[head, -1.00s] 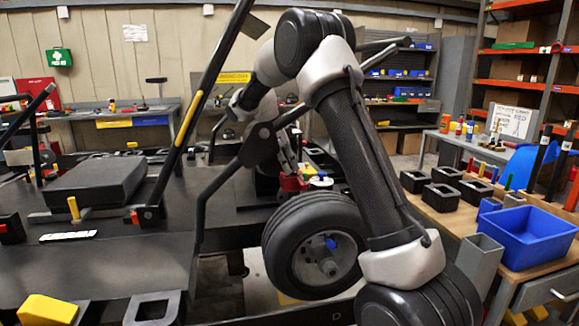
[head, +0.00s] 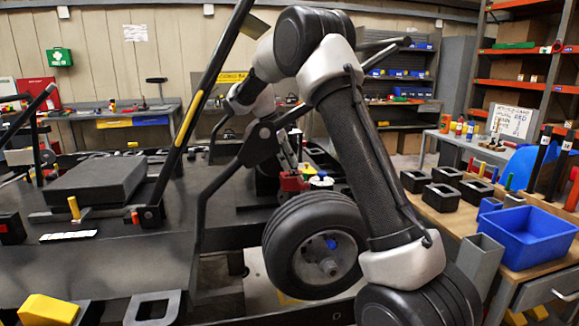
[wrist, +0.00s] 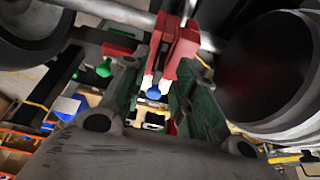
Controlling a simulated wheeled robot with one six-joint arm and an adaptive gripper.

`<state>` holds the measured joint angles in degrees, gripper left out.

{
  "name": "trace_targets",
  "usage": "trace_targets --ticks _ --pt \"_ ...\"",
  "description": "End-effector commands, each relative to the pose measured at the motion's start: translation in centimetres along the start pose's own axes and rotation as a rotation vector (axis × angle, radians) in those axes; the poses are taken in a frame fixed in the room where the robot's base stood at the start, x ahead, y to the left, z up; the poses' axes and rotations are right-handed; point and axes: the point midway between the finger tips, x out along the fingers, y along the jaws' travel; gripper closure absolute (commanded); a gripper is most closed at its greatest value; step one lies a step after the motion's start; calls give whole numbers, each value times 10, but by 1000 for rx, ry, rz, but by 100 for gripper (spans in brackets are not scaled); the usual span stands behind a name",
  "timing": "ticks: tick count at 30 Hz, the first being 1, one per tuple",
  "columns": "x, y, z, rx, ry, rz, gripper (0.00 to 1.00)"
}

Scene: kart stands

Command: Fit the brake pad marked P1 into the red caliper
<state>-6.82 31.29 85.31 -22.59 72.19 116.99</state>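The red caliper (head: 293,182) sits on the kart, just behind the wheel, in the head view. In the wrist view the red caliper (wrist: 180,48) is straight ahead, with two whitish pieces at its lower end and a blue knob (wrist: 153,93) by them. My gripper (wrist: 157,72) has its two green-padded fingers apart, with the caliper's lower end showing in the gap. I see nothing held between them. In the head view my gripper (head: 287,153) is small and partly covered, close above the caliper. No P1 mark is readable, and I cannot tell whether a whitish piece is the brake pad.
The kart wheel (head: 315,245) stands in front of the caliper. A dark sloping bar (head: 205,85) passes left of my arm. A white-topped part (head: 320,182) sits right of the caliper. A bench at right holds black trays and a blue bin (head: 527,235).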

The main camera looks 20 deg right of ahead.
Motion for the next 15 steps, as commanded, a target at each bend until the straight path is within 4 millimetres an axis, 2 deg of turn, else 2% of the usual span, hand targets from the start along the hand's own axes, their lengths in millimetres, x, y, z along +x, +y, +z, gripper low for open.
trace_targets --ticks 3,9,15 --pt "-29 -1 1 -1 -1 -5 71" --pt "-72 0 0 0 0 -3 71" --pt "-96 0 0 -1 1 0 71"
